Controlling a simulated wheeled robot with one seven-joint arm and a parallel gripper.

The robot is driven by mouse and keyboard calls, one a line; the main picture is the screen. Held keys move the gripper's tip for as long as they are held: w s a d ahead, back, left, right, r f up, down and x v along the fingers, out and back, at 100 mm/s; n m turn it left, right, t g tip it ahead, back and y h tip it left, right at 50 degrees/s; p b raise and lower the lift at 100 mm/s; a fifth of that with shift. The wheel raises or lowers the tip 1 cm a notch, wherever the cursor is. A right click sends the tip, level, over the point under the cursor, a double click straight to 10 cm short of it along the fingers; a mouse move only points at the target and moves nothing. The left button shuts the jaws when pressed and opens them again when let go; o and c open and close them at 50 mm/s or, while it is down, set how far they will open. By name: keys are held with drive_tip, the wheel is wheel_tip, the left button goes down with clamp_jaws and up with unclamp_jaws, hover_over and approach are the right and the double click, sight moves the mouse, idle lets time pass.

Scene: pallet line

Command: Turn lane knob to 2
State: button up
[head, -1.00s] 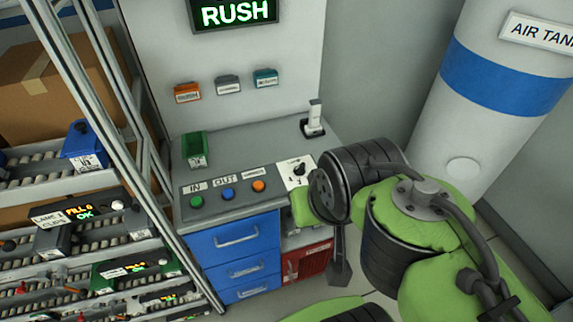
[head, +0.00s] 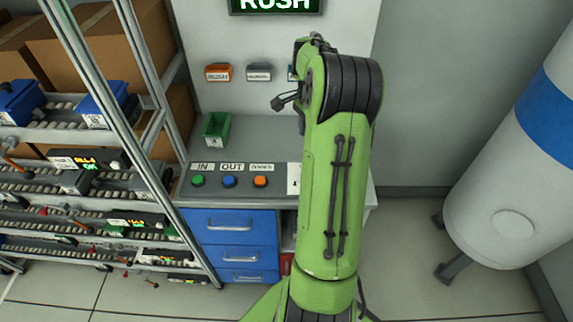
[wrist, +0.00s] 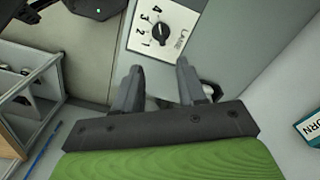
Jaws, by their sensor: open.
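The lane knob (wrist: 161,31) is a small black dial on a white plate (wrist: 178,20) marked LANE, with the numbers 1 to 4 around one side. Which number it points at is too small to tell. My gripper (wrist: 157,70) is open and empty in the wrist view. Its two dark fingers are apart, below the plate in the picture, with the knob beyond their tips and not between them. In the head view only an edge of the white lane plate (head: 293,178) shows. My green arm hides the knob there.
The console has a green button (head: 198,181), a blue button (head: 229,181) and an orange button (head: 260,181) left of the lane plate. A green bin (head: 216,130) stands behind them. Roller racks (head: 60,130) are at left, a white tank (head: 520,180) at right.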

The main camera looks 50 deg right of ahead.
wheel_tip(320, 180, down, 16)
drive_tip(key=shift+d+f+b, duration=0.1)
drive_tip(key=shift+b, duration=0.25)
clamp_jaws()
